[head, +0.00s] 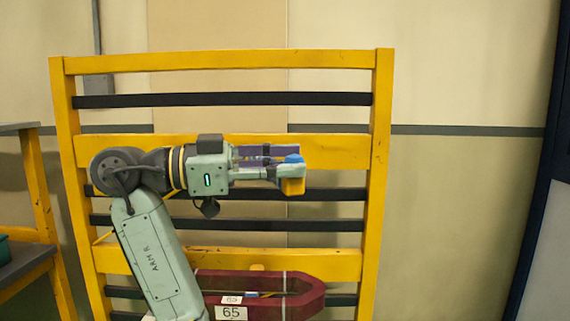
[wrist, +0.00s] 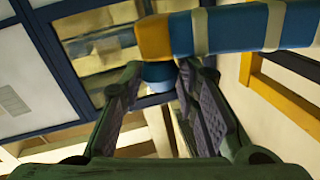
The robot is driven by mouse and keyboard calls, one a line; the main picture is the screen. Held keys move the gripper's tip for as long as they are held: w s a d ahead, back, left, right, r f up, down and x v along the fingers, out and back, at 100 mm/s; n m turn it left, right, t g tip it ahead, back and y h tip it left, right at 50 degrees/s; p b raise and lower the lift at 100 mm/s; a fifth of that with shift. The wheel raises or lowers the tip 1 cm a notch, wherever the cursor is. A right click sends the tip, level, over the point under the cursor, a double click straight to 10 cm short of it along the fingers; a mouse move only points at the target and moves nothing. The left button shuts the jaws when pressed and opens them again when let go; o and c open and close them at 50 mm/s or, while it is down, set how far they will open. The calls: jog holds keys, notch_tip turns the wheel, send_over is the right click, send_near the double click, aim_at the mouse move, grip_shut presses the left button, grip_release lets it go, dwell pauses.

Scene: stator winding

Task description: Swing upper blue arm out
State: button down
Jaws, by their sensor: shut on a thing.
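The upper blue arm (wrist: 240,30) crosses the top right of the wrist view, with pale bands around it and an orange-yellow end block (wrist: 153,38). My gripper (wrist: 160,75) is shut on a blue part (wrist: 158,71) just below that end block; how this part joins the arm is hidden. In the head view my gripper (head: 275,173) is at the right end of my outstretched arm, in front of the yellow rack. A bit of blue (head: 293,158) and the yellow block (head: 292,186) show at its tips. The rest of the blue arm is hard to make out there.
The yellow rack (head: 381,120) has several dark crossbars. A dark red coil (head: 312,290) with a label reading 65 sits low on the rack. Open space and bare wall lie right of the rack.

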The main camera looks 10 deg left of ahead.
jog(key=c, duration=1.2)
grip_release()
notch_tip(320, 180, up, 10)
jog(key=shift+r, duration=0.1)
